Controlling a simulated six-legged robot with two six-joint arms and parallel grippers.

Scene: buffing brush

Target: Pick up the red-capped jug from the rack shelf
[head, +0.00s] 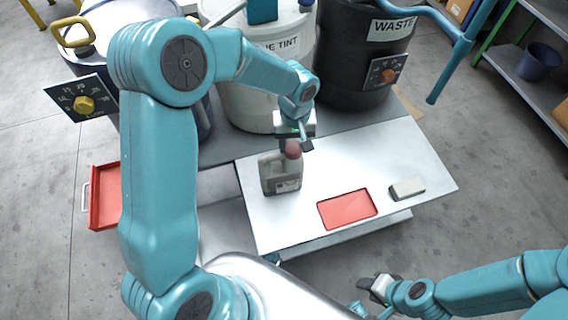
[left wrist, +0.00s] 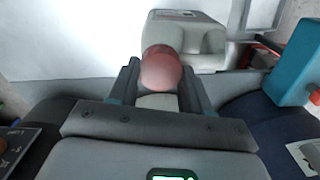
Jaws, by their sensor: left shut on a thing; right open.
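The jug (head: 280,177) is a pale grey container with a red cap (head: 293,149), at the left part of a white work surface (head: 330,165) in the head view. My left gripper (head: 296,143) is shut on the jug at its red cap. In the left wrist view the cap (left wrist: 160,70) sits between the two fingers and the jug's body (left wrist: 188,38) shows beyond it. The jug looks roughly upright; I cannot tell whether its base touches the surface. My right gripper (head: 380,288) is open and empty, in front of the work surface.
A red tray (head: 347,209) and a pale block (head: 407,188) lie on the work surface, right of the jug. A white tint drum (head: 250,100) and a black waste drum (head: 350,80) stand close behind. A red bin (head: 106,195) is at the left.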

